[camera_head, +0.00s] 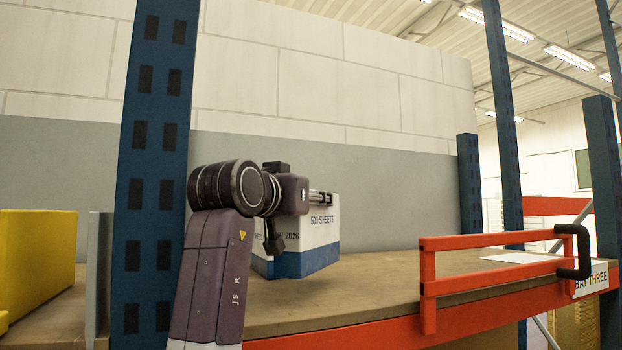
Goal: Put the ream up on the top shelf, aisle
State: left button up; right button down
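The ream (322,234) is a white block with a blue lower band, marked "500 SHEETS". It is just over or on the brown shelf board (350,297); I cannot tell whether its underside touches. My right gripper (296,222) is at the top of the ream, with one dark finger down against its near left face and the other reaching over to the right. It looks shut on the ream, though the far fingertip is hidden. My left gripper is not in view.
A blue upright (153,150) stands close on the left of my arm. An orange rail gate (490,262) with a black handle (577,252) stands along the front edge at right. A yellow box (38,255) is at far left. The board between ream and gate is clear.

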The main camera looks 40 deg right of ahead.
aim_at(312, 223)
jog(key=shift+s+f+p, duration=0.2)
jog(key=shift+f+p, duration=0.2)
jog(key=shift+f, duration=1.3)
jog(key=shift+w+f, duration=0.1)
jog(key=shift+f, duration=0.25)
jog(key=c, duration=1.6)
grip_release()
jog(key=shift+f, duration=0.25)
jog(key=o, duration=0.3)
jog(key=shift+a+r, duration=0.1)
